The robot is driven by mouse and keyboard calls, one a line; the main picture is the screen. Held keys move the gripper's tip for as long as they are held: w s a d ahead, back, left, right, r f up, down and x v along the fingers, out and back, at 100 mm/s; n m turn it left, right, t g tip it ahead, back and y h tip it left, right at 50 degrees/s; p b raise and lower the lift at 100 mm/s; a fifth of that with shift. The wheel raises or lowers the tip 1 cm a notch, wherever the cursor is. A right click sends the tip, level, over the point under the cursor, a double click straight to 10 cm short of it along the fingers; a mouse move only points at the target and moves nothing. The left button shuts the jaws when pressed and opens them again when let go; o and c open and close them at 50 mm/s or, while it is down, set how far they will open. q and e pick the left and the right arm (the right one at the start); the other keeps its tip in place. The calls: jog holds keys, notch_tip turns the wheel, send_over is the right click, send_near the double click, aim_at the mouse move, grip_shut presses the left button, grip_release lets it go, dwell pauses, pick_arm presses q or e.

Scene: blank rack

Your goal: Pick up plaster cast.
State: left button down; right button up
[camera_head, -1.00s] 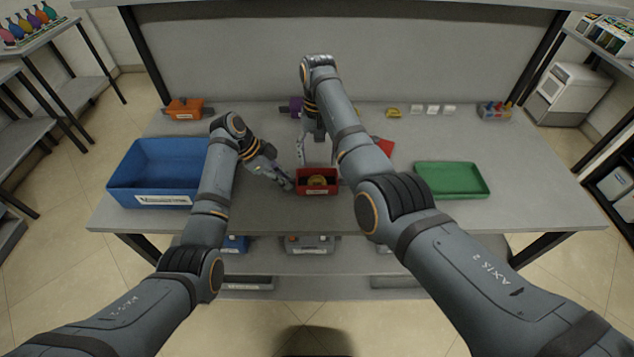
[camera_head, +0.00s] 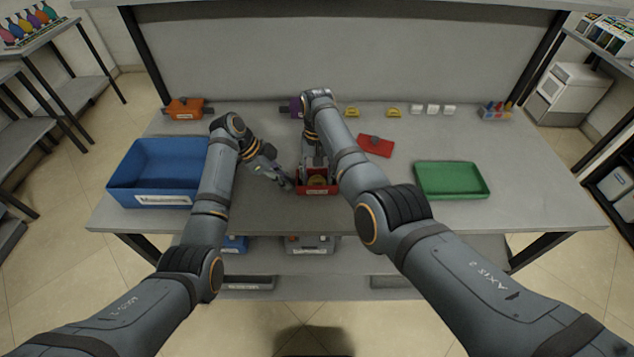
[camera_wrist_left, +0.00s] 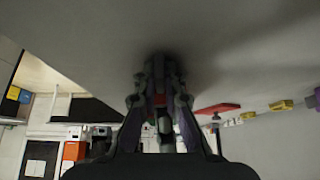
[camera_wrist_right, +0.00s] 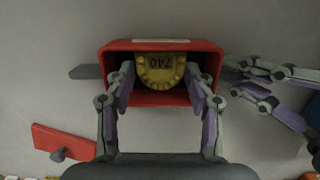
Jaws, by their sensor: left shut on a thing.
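The plaster cast (camera_wrist_right: 160,72) is a yellow, tooth-edged piece marked 740. It lies inside a small open red box (camera_wrist_right: 130,47) with a grey side handle (camera_wrist_right: 85,72). The cast also shows in the head view (camera_head: 317,181), in the box (camera_head: 318,192). My right gripper (camera_wrist_right: 159,75) is open, its fingers reaching into the box on both sides of the cast; contact cannot be told. My left gripper (camera_head: 288,183) is shut at the box's left side, on its handle; its fingers also show in the left wrist view (camera_wrist_left: 160,75).
A red lid (camera_head: 376,145) with a dark knob lies behind and right of the box. A blue bin (camera_head: 124,180) stands left, a green tray (camera_head: 484,181) right. An orange box (camera_head: 184,108) and small yellow and white items line the back. The front table is clear.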

aim_at(317, 180)
jog(key=c, duration=0.6)
notch_tip(317, 180, up, 10)
pick_arm(q)
jog(key=c, duration=1.4)
grip_release()
jog(key=v, duration=1.2)
